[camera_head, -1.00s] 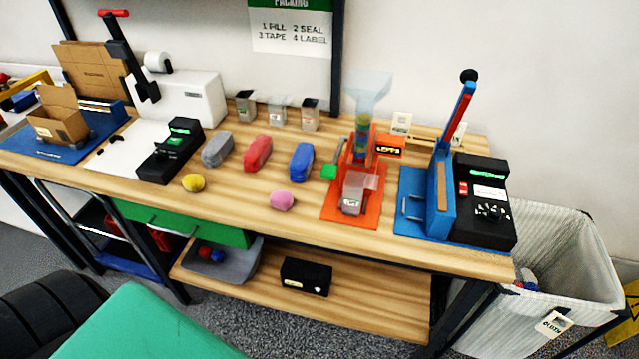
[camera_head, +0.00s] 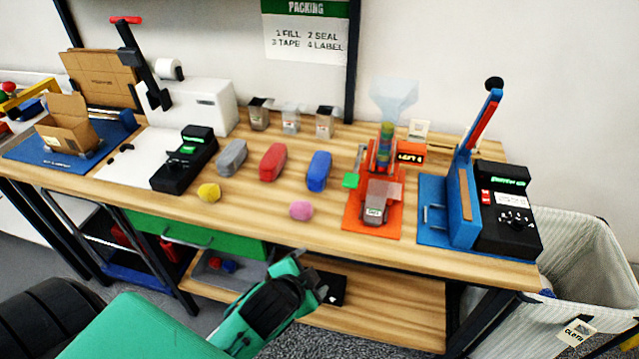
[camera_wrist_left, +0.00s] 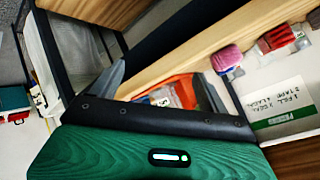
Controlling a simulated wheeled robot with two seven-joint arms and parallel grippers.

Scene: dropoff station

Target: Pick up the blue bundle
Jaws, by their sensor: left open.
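The blue bundle (camera_head: 319,171) is a rounded oblong lying on the wooden table. It is the rightmost of three similar bundles, beside the red bundle (camera_head: 273,162) and the grey bundle (camera_head: 232,157). My left gripper (camera_head: 318,278) is open and empty, in front of the table's front edge and below the blue bundle in the picture, clear of it. In the left wrist view my open fingers (camera_wrist_left: 163,88) show with nothing between them. A small blue patch there beside a pink lump (camera_wrist_left: 227,58) may be the blue bundle, mostly hidden. My right gripper is not in view.
A pink lump (camera_head: 301,210) and a yellow lump (camera_head: 208,192) lie near the table's front edge. An orange stand with a clear funnel (camera_head: 394,93) is right of the blue bundle. A black device (camera_head: 184,160) stands left. A shelf (camera_head: 390,313) runs below the tabletop.

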